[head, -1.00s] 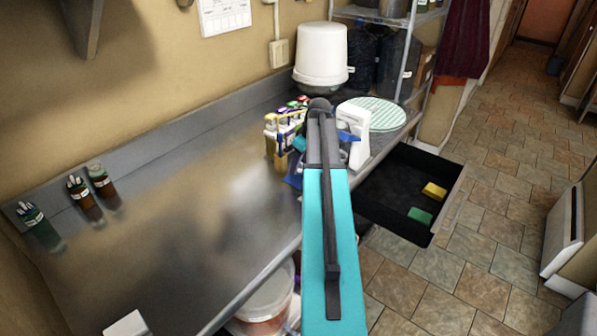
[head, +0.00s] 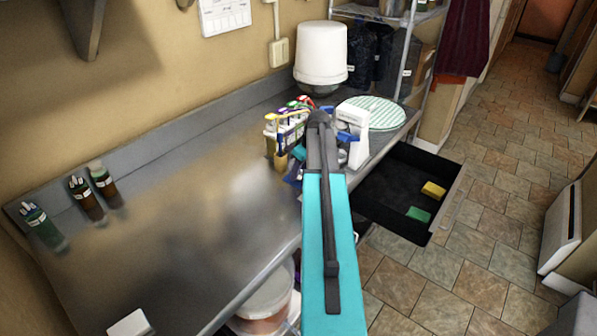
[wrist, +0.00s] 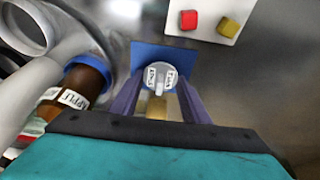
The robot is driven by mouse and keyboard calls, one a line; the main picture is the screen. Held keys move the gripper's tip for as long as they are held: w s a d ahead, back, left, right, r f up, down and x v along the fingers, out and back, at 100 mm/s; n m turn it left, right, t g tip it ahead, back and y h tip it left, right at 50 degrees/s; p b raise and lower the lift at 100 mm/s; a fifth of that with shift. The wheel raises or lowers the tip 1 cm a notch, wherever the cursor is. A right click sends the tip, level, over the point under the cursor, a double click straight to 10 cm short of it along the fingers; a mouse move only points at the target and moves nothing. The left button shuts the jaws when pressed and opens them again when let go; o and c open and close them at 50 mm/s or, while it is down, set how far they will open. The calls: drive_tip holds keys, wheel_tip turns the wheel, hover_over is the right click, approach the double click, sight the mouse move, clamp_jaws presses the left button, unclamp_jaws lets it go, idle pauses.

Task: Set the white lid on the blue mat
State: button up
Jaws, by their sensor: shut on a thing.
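The white lid (wrist: 158,72), a small round piece with two printed labels and a tab, is between my gripper's fingers (wrist: 159,84) in the wrist view. My gripper is shut on it. The blue mat (wrist: 146,51) shows behind and around the lid, so the lid is over it; I cannot tell whether they touch.
A brown bottle (wrist: 91,84) with a blue collar stands close left of my gripper. A white panel with red and yellow buttons (wrist: 207,14) is beyond the mat. The head view shows a white machine (head: 357,135), a striped round board (head: 378,112) and bare counter (head: 190,220) at left.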

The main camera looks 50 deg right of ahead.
drive_tip(key=shift+f, duration=0.15)
drive_tip(key=o, duration=1)
drive_tip(key=b+v, duration=0.3)
drive_tip(key=v, duration=0.9)
drive_tip(key=shift+r, duration=0.2)
